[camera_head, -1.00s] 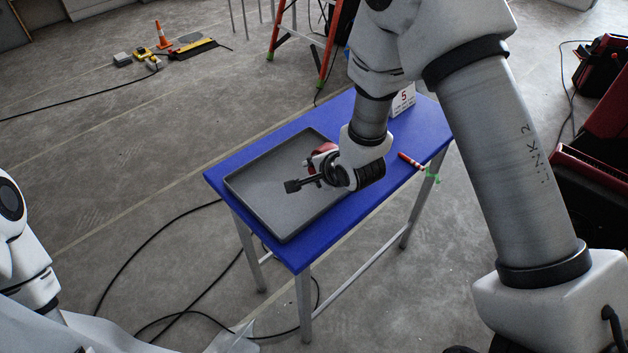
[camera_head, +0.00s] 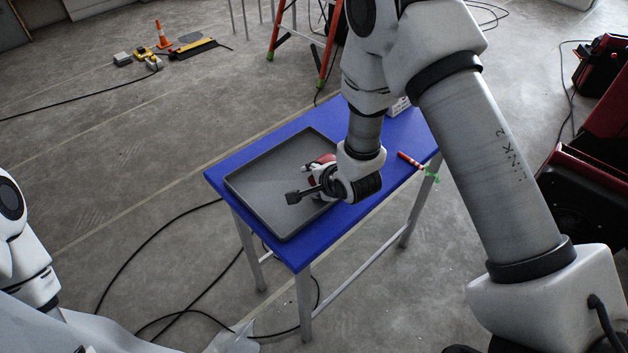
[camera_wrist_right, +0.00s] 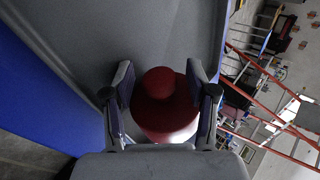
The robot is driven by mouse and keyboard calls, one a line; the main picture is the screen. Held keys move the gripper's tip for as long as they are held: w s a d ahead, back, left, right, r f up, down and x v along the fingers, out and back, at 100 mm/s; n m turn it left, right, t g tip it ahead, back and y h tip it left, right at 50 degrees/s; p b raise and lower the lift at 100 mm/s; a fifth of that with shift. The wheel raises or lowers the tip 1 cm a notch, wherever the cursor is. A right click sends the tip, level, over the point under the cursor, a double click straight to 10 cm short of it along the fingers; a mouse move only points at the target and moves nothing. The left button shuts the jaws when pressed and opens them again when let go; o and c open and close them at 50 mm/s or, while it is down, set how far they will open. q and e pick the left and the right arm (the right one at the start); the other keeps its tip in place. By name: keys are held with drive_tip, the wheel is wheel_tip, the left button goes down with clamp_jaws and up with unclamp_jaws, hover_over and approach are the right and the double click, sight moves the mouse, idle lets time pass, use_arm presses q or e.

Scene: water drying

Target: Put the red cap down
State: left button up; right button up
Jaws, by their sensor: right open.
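The red cap (camera_head: 323,163) shows in the head view over the right part of the grey tray (camera_head: 262,232), partly hidden by my right gripper (camera_head: 316,176). In the right wrist view the cap (camera_wrist_right: 160,105) has a round knob facing the camera and a wider rim. It lies between the two fingers of my right gripper (camera_wrist_right: 161,84), which are apart. Small gaps seem to show beside the knob. Whether the cap fully rests on the tray is hard to tell. My left gripper is out of view; only part of my left arm shows.
The tray lies on a blue table (camera_head: 305,257). A red and white marker-like stick (camera_head: 409,160) lies near the table's right edge, by green tape (camera_head: 431,175). A white card (camera_head: 400,106) stands at the back, partly hidden. A ladder (camera_head: 325,62) stands behind; cables lie on the floor.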

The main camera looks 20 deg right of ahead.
drive_tip(key=shift+s+r, duration=0.1)
drive_tip(key=shift+r, duration=0.15)
drive_tip(key=v, duration=1.1)
drive_tip(key=shift+s+r, duration=0.2)
drive_tip(key=shift+r, duration=0.1)
drive_tip(key=shift+d, duration=0.1)
